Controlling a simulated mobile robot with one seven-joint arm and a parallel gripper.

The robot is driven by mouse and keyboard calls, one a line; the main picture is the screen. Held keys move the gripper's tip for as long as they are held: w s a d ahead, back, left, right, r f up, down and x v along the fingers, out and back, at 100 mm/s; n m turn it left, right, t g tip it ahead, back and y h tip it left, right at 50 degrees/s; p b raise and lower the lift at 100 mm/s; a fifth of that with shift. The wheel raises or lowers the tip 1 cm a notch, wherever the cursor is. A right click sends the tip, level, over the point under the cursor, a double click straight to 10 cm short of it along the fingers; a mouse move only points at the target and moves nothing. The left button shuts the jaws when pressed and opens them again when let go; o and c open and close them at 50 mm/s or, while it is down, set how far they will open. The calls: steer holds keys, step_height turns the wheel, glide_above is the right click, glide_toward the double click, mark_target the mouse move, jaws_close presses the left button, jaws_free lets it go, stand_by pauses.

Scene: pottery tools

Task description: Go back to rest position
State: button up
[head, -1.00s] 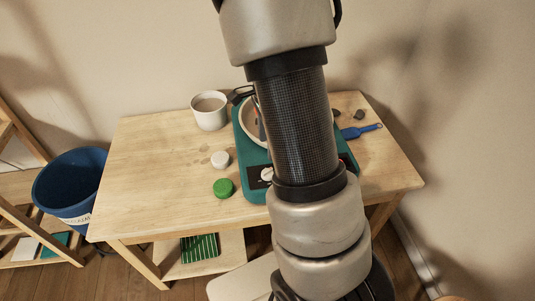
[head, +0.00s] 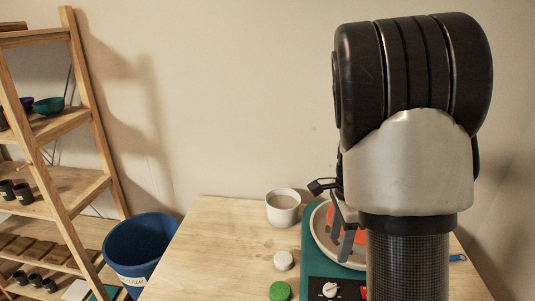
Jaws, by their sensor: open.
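My arm rises large on the right of the head view and hides part of the wooden table (head: 215,255). My gripper (head: 342,238) shows partly behind the arm, with its grey fingers apart in front of a round, pale-rimmed dish (head: 320,242) with orange inside. The gripper looks empty, though the arm hides much of it. The dish sits on a teal device (head: 312,262) with a dark front panel and a white knob (head: 329,290).
On the table stand a white cup (head: 283,208), a white lid-like piece (head: 284,261) and a green one (head: 280,291). A blue tool (head: 457,257) shows right of the arm. A blue bin (head: 140,250) and a wooden shelf (head: 80,120) with small pots stand left. The table's left part is clear.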

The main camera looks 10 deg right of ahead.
steer(key=s+a+r+n+t+p, duration=0.2)
steer(key=s+a+r+n, duration=0.4)
steer(key=r, duration=0.5)
steer(key=s+a+r+n+t+p, duration=0.3)
steer(key=s+a+r+n, duration=0.3)
steer(key=s+r+n, duration=0.5)
steer(key=shift+a+r+n+t+p, duration=0.15)
steer(key=shift+r+n+t+p, duration=0.15)
steer(key=shift+r+n+p, duration=0.6)
steer(key=shift+f, duration=0.3)
